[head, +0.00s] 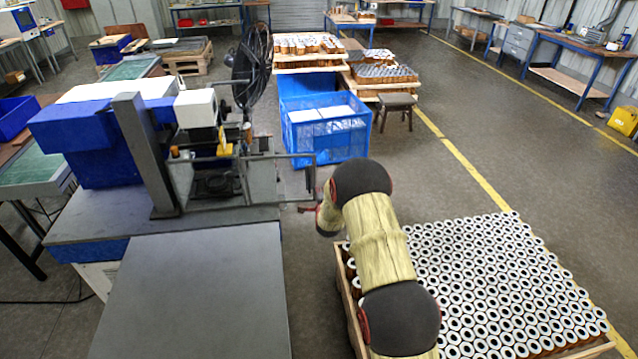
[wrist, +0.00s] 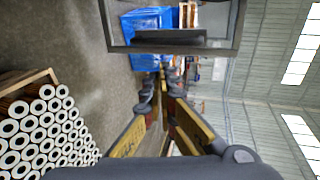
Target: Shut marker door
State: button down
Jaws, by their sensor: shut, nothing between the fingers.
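The marker (head: 195,108) stands on the bench at left in the head view, with a white head and a grey frame around its work area. Its door, a grey-framed panel (head: 314,175), stands out to the right of the machine and looks open. In the wrist view the door frame (wrist: 172,50) crosses the top, just beyond my fingertips. My gripper (head: 304,209) is beside the door's outer end, low and partly hidden by my arm. In the wrist view my gripper (wrist: 163,78) is shut and empty. I cannot tell if it touches the door.
A wooden crate of white-topped filter cartridges (head: 490,280) stands at right, below my arm; the crate edge (wrist: 30,80) shows in the wrist view. A blue mesh bin (head: 325,140) stands behind the door. A grey tabletop (head: 195,290) in front of the marker is bare.

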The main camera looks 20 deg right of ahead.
jog(key=r+x, duration=0.1)
jog(key=x, duration=0.6)
jog(key=shift+w, duration=0.25)
jog(key=shift+d, duration=0.1)
jog(key=shift+d, duration=0.1)
